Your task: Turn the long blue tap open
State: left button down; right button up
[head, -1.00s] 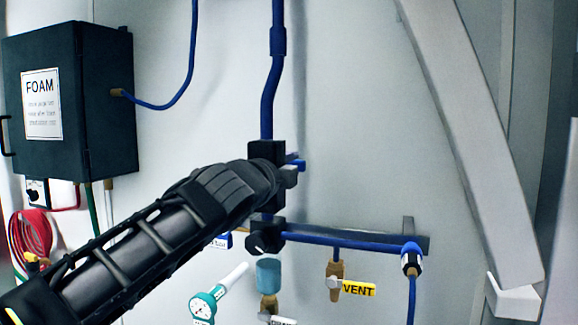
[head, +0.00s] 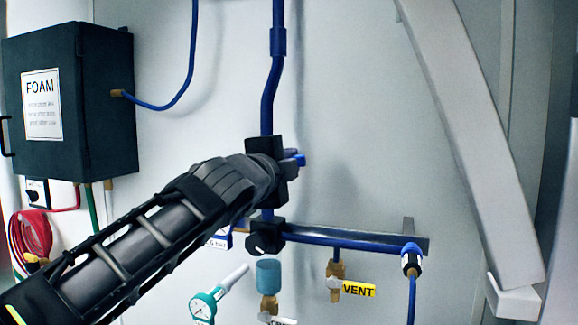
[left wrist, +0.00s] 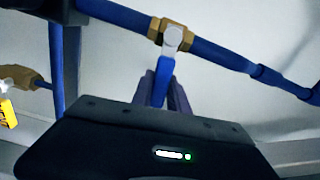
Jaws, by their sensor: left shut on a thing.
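The long blue tap (left wrist: 163,78) has a blue lever below a silver hub on a brass fitting in the blue pipe, seen in the left wrist view. My left gripper (left wrist: 162,92) is shut on the lever, with its dark fingers on either side. In the head view, a small blue end (head: 298,158) shows just right of my left gripper (head: 278,168), by the vertical blue pipe. My gripper and wrist hide most of the tap there. My right gripper is not in view.
A black knob (head: 264,238) sits just below my gripper. A horizontal blue pipe (head: 345,241) runs right, with a VENT valve (head: 335,282) under it. The wall right of the tap is clear.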

pick_arm(q)
jog(key=r+n, duration=0.1)
jog(key=n, duration=0.2)
jog(key=shift+w+a+r+n, duration=0.15)
jog(key=shift+a+r+n, duration=0.05)
jog(key=shift+r+n, duration=0.15)
jog(key=shift+a+r+n, duration=0.3)
jog(key=shift+r+n, duration=0.2)
jog(key=shift+n, duration=0.45)
jog(key=c, duration=1.3)
grip_release()
jog(key=shift+r, duration=0.1)
